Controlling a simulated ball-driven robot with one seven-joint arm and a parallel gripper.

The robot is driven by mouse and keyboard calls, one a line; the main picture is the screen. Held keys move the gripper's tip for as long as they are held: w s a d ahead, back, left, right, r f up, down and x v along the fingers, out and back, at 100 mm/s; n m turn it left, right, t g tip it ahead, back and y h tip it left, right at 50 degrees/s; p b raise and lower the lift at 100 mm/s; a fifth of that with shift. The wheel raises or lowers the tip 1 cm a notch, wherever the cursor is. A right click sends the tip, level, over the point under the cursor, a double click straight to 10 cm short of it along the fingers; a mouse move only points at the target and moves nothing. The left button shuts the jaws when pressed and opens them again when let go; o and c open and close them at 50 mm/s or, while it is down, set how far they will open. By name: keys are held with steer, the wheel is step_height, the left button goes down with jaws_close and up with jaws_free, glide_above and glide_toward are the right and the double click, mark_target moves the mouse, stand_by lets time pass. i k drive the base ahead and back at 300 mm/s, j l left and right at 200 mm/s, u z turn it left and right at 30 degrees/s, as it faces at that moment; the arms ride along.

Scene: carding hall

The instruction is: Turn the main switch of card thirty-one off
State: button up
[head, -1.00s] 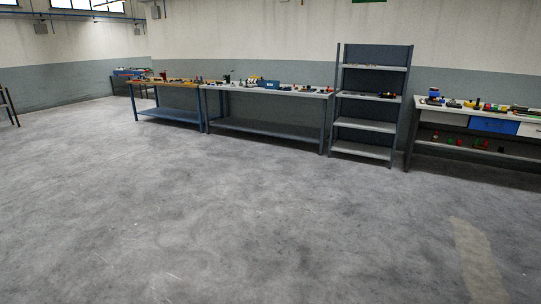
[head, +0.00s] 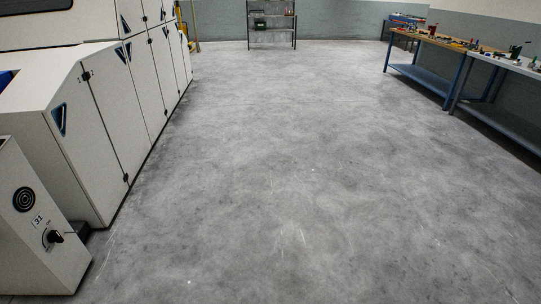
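A white slanted cabinet (head: 28,250) stands at the lower left in the head view. It carries a label (head: 38,222) that reads 31. Just below and right of the label is a black rotary switch knob (head: 54,237) on the cabinet's face. The knob is too small to tell its position surely. Above the label is a round black disc with rings (head: 24,199). My gripper is not in view.
A large white machine (head: 90,130) with dark-blue-trimmed panels runs along the left side. Workbenches (head: 425,75) with tools stand at the right. A shelf rack (head: 272,24) stands at the back wall. The grey floor between is clear.

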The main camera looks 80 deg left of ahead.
mark_target(53, 236)
steer(key=u, duration=0.45)
steer(key=i+u, duration=0.1)
steer(key=u, duration=0.35)
steer(key=l+u, duration=0.1)
steer(key=u, duration=0.85)
steer(key=i+u, duration=0.1)
steer(key=u, duration=1.9)
steer(key=i+l+u, duration=0.15)
steer(key=i+l, duration=0.15)
steer(key=i+l+u, duration=0.1)
steer(key=i+l, duration=0.2)
steer(key=i+l+u, duration=0.15)
steer(key=i+l, duration=0.15)
steer(key=i+l+u, duration=0.1)
steer(key=i+l, duration=0.15)
steer(key=l, duration=0.2)
steer(key=i+l+u, duration=0.15)
steer(key=l, duration=0.3)
steer(key=i+l+u, duration=0.15)
steer(key=i+l, duration=0.15)
steer(key=l, duration=0.1)
